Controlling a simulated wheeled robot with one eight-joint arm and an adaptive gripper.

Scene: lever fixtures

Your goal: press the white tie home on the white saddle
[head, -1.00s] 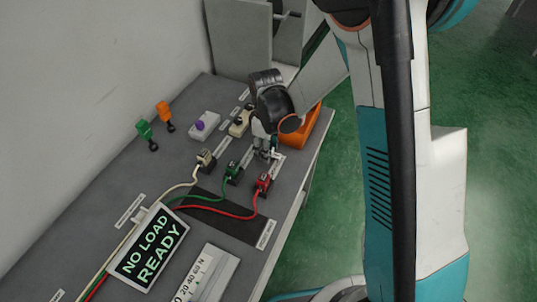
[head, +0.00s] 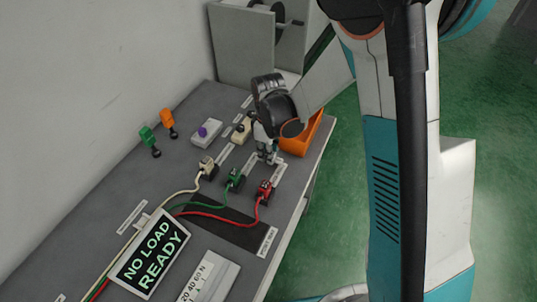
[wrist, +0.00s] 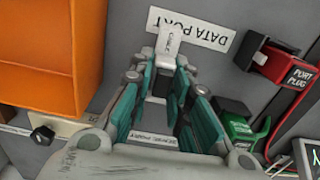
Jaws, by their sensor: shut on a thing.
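My gripper (head: 267,156) points down at the table near its right edge, between the orange bin and the red plug. In the wrist view my gripper (wrist: 168,68) has its teal-padded fingers closed around a small white piece, which I take to be the white tie (wrist: 169,43). Its pale upper end sticks out past the fingertips over the DATA PORT label. The white saddle cannot be told apart from the white piece between the fingers. I cannot tell whether the tie is seated. In the head view the fingers hide this spot.
The orange bin (head: 301,134) stands close by. A red plug (head: 264,190), a green plug (head: 234,178) and a cream plug (head: 207,167) trail cables across the table. A sign (head: 149,254) reads NO LOAD READY. A purple-buttoned box (head: 206,133) stands farther back.

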